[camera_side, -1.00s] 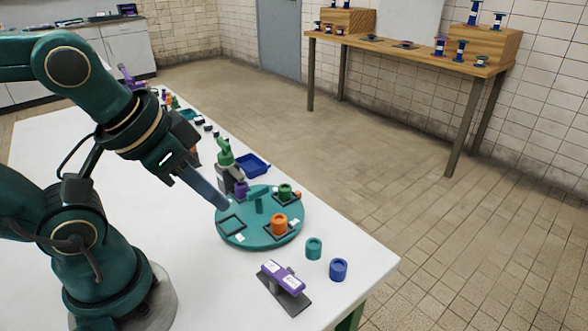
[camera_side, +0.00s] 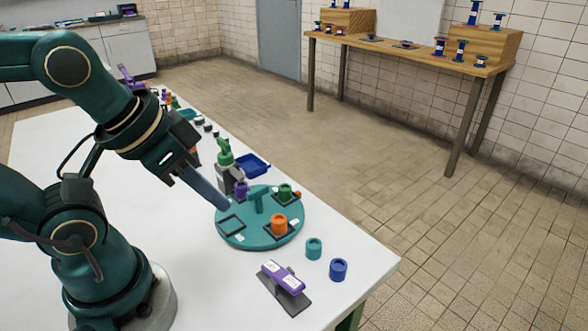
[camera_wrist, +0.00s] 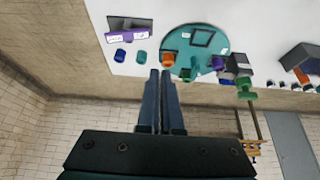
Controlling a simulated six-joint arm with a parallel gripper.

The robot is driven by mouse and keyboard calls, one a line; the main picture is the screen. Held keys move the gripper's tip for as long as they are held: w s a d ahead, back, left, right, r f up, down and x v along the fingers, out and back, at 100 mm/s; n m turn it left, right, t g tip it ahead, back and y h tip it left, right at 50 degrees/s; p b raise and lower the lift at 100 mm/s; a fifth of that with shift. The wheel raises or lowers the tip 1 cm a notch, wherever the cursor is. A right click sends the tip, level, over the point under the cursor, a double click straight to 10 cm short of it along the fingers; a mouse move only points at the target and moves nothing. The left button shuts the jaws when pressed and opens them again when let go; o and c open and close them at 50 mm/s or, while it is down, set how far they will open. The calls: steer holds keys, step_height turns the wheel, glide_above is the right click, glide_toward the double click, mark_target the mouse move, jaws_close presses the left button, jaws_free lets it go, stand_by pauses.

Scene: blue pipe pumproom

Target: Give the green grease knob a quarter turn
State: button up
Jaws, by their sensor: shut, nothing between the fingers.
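A grey dispenser (camera_side: 228,178) with a green upper part (camera_side: 225,153) stands behind the turntable's left side. That green part is the likeliest green knob, but its details are too small to tell; it also shows in the wrist view (camera_wrist: 245,87).
A teal cup (camera_side: 314,248) and a blue cup (camera_side: 338,269) stand right of the turntable. A purple-topped device (camera_side: 284,281) sits near the front edge. A blue tray (camera_side: 253,165) lies behind. The white table (camera_side: 60,150) is clear at left.

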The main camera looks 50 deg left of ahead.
steer(key=o, duration=0.5)
steer(key=shift+o, duration=0.2)
steer(key=shift+s+n, duration=0.2)
steer(key=shift+n, duration=0.2)
steer(key=w+a+r+n+g, duration=0.3)
steer(key=w+a+r+n, duration=0.5)
steer(key=w+n, duration=0.25)
steer(key=n+g, duration=0.3)
steer(key=n, duration=0.4)
glide_above(223, 141)
step_height(223, 141, down, 7)
steer(key=shift+w+r, duration=0.1)
steer(key=shift+a+f, duration=0.1)
steer(key=shift+f, duration=2.55)
